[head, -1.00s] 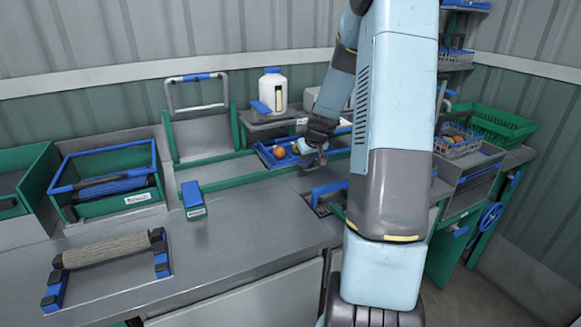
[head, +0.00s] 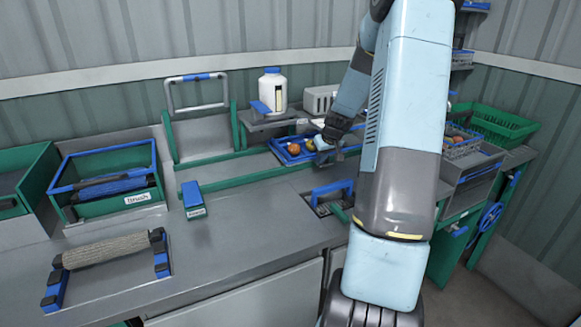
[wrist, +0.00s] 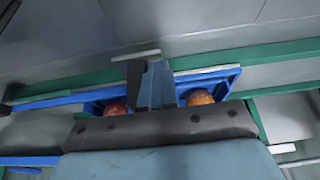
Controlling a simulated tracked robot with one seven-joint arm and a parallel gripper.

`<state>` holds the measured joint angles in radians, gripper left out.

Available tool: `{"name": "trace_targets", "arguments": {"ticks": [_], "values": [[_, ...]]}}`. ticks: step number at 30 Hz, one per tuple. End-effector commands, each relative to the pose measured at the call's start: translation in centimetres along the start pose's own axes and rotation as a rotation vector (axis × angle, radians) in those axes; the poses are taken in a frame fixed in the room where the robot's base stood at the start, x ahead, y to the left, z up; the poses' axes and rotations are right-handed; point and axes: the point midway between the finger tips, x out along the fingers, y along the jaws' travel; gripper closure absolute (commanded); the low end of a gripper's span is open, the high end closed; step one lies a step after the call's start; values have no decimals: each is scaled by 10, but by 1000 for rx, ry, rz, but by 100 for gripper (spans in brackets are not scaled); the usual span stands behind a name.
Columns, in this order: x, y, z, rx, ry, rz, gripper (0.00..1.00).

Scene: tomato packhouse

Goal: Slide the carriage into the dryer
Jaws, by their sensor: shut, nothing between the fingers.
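The carriage appears to be the blue tray (head: 298,160) holding red and orange tomatoes (head: 292,149), sitting at the green rail along the back of the bench. My gripper (head: 325,146) is shut and empty at the tray's right part. In the wrist view, its closed fingers (wrist: 150,78) reach across the blue tray (wrist: 225,82), with one tomato (wrist: 200,98) to their right and another to their left. I cannot tell whether the fingers touch the tray. My arm hides the area to the right of the tray, and I cannot make out the dryer for certain.
A light grey box (head: 320,99) and a white bottle (head: 272,90) stand behind the tray. A blue handle (head: 332,188) rises from the bench in front. A blue-topped block (head: 193,198) and a roller (head: 105,250) are at left. The middle bench is clear.

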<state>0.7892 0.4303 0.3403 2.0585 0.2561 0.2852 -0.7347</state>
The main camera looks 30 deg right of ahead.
Motion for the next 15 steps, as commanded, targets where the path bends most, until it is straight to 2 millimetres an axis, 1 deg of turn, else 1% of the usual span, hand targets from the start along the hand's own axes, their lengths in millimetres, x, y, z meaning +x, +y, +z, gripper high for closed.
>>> {"name": "trace_targets", "arguments": {"ticks": [8, 15], "values": [[0, 1, 0, 1, 0, 1, 100], [0, 17, 0, 3, 0, 1, 100]]}}
